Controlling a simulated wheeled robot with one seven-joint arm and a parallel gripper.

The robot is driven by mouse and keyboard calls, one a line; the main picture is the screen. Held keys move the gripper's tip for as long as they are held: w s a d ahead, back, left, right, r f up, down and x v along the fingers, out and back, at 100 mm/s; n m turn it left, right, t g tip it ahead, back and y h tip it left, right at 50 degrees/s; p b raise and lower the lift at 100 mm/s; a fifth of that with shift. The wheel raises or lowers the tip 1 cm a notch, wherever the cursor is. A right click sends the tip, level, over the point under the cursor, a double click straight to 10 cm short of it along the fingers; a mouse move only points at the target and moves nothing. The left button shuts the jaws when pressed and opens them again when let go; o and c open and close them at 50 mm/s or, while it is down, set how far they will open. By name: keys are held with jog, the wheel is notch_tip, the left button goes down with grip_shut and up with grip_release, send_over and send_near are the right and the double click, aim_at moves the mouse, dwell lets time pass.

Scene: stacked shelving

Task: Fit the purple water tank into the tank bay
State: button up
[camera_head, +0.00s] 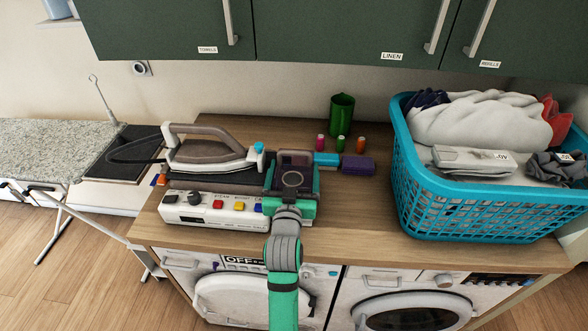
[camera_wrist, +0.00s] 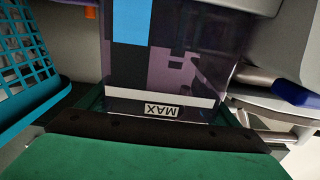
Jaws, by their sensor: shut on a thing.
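The translucent purple water tank (camera_wrist: 225,75) fills the middle of the wrist view, with an upside-down MAX label on a white band. In the head view the tank (camera_head: 296,158) looks dark, upright and just right of the iron station (camera_head: 205,208). My gripper (camera_head: 290,192) is shut on the tank at its near side; its dark jaw edge and green body show low in the wrist view. The tank bay is not clearly visible; my gripper and the tank cover the station's right end. I cannot tell whether tank and station touch.
The iron (camera_head: 210,152) rests on the station, left of the tank. A blue block (camera_head: 327,159) and purple block (camera_head: 358,165) lie just right of it. Small spools (camera_head: 341,143) and a green cup (camera_head: 342,115) stand behind. A teal laundry basket (camera_head: 480,210) fills the right side.

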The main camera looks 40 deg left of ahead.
jog(key=shift+f, duration=0.35)
jog(key=o, duration=1.7)
jog(key=shift+o, duration=0.6)
jog(key=shift+f, duration=0.25)
jog(key=v, duration=1.1)
jog(key=shift+a+r, duration=0.1)
jog(key=shift+r, duration=0.05)
